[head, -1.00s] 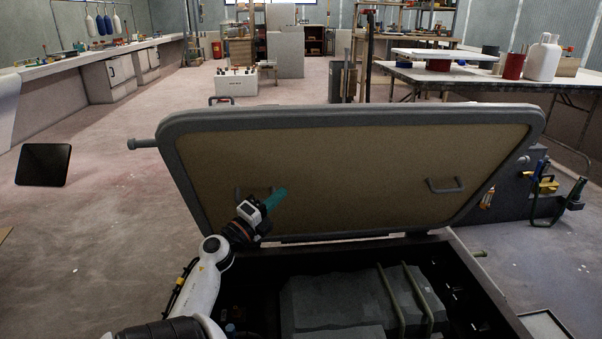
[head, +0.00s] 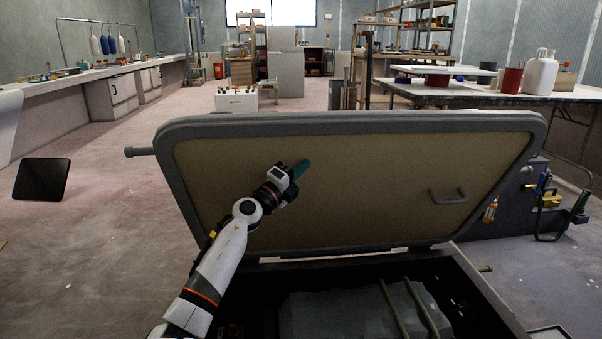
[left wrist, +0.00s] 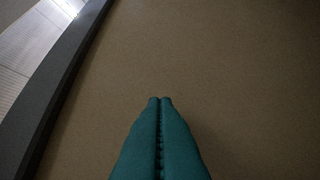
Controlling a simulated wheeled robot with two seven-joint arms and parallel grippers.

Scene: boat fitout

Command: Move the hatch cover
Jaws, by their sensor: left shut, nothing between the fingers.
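The hatch cover (head: 370,185) stands raised and tilted open on its hinge edge, its tan inner face toward me and a grey rim around it. It also fills most of the left wrist view (left wrist: 230,80). A grey handle (head: 448,196) sits on its right part; the left handle seen earlier is hidden behind my arm. My left gripper (head: 302,168) has teal fingers that are shut and empty, in front of the cover's inner face on its left half. The fingers show closed together in the left wrist view (left wrist: 160,100). I cannot tell whether they touch the face. My right gripper is not in view.
Below the cover is an open dark compartment (head: 480,300) with a grey block (head: 350,312) and bars inside. A cluttered table (head: 480,93) stands at the back right, a workbench (head: 75,80) at the left. A dark panel (head: 42,179) lies on open floor at the left.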

